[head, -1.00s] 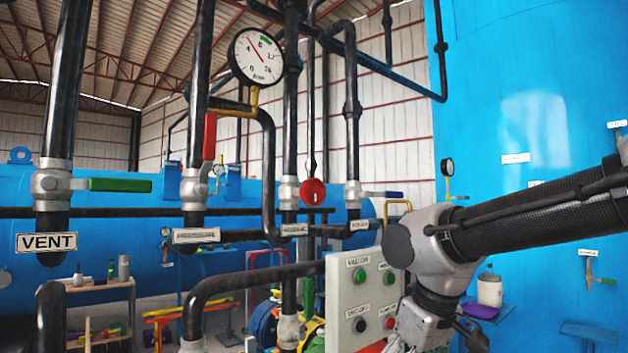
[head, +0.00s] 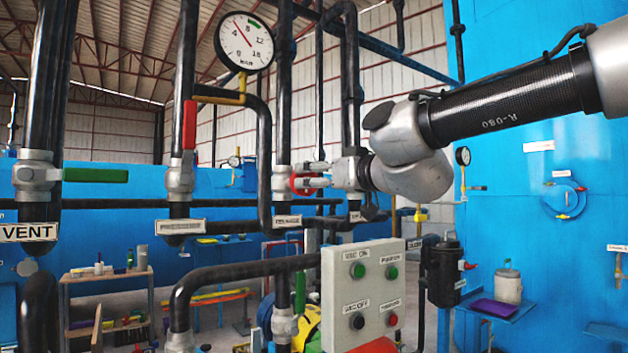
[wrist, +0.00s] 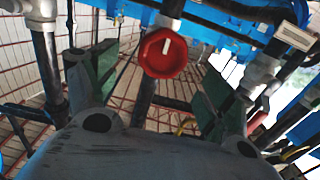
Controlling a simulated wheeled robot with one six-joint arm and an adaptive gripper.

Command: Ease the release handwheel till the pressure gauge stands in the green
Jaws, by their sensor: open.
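The release handwheel (head: 305,190) is a small red wheel on a black pipe, partly hidden by my fingers in the head view. In the wrist view the handwheel (wrist: 162,54) faces me, with a white mark near its top. My gripper (head: 304,175) is open and reaches the wheel from the right. In the wrist view its two fingers stand wide apart, one on each side of the wheel; I cannot tell whether either touches it. The pressure gauge (head: 244,42) is a white dial; its red needle points up-left, short of the green band near the top.
A red-handled valve (head: 180,175) and a green-handled valve (head: 34,175) at the VENT pipe stand to the left. A control box (head: 362,290) with several buttons sits below my arm. Black pipes run close around the wheel. A blue tank (head: 545,130) fills the right.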

